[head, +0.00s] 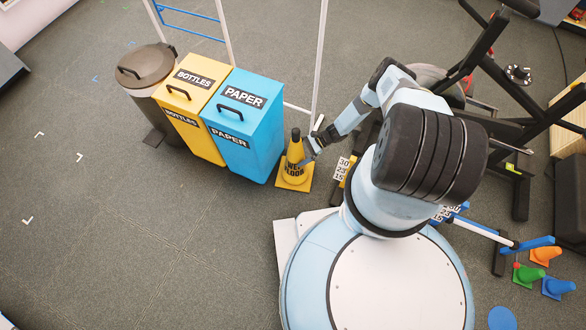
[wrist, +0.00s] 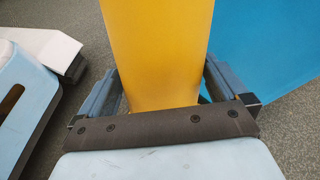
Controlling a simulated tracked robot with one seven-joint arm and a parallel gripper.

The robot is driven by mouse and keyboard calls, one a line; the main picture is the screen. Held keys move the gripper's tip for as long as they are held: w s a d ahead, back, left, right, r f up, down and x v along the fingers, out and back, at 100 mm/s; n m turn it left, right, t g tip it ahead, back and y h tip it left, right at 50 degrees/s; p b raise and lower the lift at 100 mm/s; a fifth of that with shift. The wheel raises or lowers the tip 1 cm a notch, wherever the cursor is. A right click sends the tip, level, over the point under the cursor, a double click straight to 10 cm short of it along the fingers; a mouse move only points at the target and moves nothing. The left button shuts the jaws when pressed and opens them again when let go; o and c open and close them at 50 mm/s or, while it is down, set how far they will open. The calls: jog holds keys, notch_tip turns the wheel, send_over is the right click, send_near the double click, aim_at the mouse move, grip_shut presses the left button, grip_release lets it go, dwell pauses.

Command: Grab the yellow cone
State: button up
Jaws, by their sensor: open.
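The yellow cone (head: 295,165) stands upright on the grey floor, on a square yellow base, with a dark top and dark lettering on its side. It is just right of the blue paper bin. My gripper (head: 309,148) is at the cone's upper right side in the head view, partly hidden by my arm. In the wrist view the yellow cone (wrist: 157,50) fills the middle, between the two fingers of my gripper (wrist: 160,85). The fingers are open on either side of it. Contact with the cone cannot be told.
A blue paper bin (head: 245,120) stands close left of the cone, and its side (wrist: 265,45) fills the wrist view's right. A yellow bottles bin (head: 188,105) and dark round bin (head: 147,68) stand farther left. Exercise equipment (head: 490,110) is at right. Floor at left is clear.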

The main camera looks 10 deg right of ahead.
jog(key=shift+a, duration=0.1)
jog(key=shift+c, duration=0.3)
jog(key=c, duration=1.6)
jog(key=shift+c, duration=0.4)
jog(key=shift+r, duration=0.1)
